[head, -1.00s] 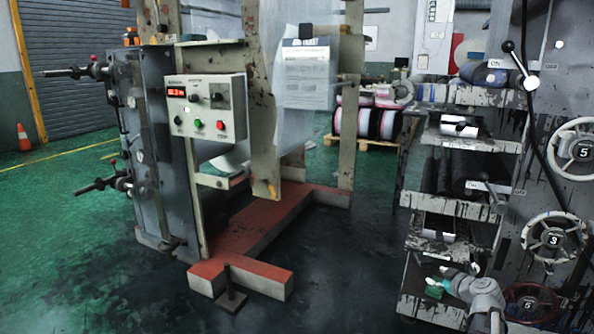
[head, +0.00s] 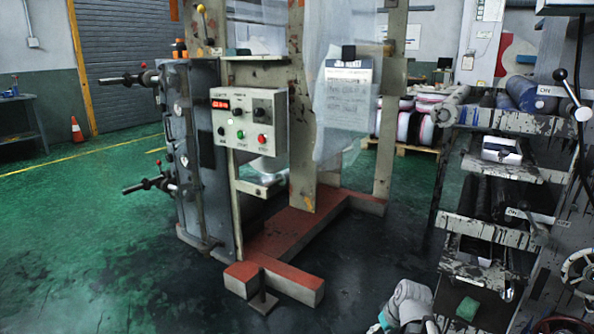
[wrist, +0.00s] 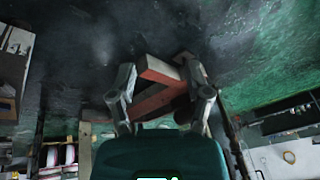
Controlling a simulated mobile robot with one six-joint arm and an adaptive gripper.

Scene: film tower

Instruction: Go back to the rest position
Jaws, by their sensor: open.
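My gripper (wrist: 158,62) shows in the wrist view with its two fingers spread apart and nothing between them. Beyond the fingers lie the dark floor and the red-topped base of the machine. In the head view, a grey and teal part of my arm (head: 405,306) shows at the bottom edge, left of the rack. The fingers cannot be made out there. A green sponge-like block (head: 467,308) lies at the bottom of the rack, apart from my arm.
The machine frame with its control box (head: 248,121) stands left of centre, its red-topped base (head: 285,283) reaching forward. The shelved rack (head: 480,233) with rolls and handwheels fills the right. Green floor (head: 80,240) at left is clear. Wrapped rolls stand on a pallet behind.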

